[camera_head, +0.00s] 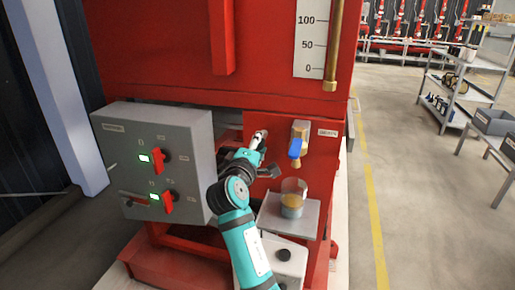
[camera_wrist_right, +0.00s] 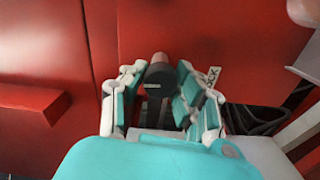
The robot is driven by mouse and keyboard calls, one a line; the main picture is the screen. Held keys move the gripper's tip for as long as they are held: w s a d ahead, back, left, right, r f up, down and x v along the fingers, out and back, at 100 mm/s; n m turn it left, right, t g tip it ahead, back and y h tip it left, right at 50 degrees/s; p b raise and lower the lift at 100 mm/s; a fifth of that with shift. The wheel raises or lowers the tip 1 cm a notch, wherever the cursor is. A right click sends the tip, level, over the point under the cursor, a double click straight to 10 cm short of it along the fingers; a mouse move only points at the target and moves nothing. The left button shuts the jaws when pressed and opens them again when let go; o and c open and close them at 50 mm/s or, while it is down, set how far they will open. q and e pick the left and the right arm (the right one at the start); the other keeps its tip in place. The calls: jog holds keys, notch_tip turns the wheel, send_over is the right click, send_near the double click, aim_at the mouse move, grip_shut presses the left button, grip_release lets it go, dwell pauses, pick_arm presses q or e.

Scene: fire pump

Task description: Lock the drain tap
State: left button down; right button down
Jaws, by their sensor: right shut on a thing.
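The drain tap (camera_head: 301,131) is a brass fitting on the red panel, with a blue handle (camera_head: 295,149) that hangs down at a slight tilt. A label sits to its right. My right gripper (camera_head: 262,138) is left of the tap, apart from the blue handle. In the right wrist view its fingers (camera_wrist_right: 158,88) are closed around a small dark cylinder (camera_wrist_right: 160,72) with a pinkish top. I cannot tell whether the cylinder touches the red surface behind it. My left gripper is not in view.
A clear cup (camera_head: 292,199) with amber contents stands on a grey shelf (camera_head: 309,218) below the tap. A grey control box (camera_head: 188,133) with red switches is close to the left of my right arm. Open floor (camera_head: 432,210) lies to the right.

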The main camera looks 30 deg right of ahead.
jog(key=shift+f+m, duration=0.15)
jog(key=shift+m, duration=0.45)
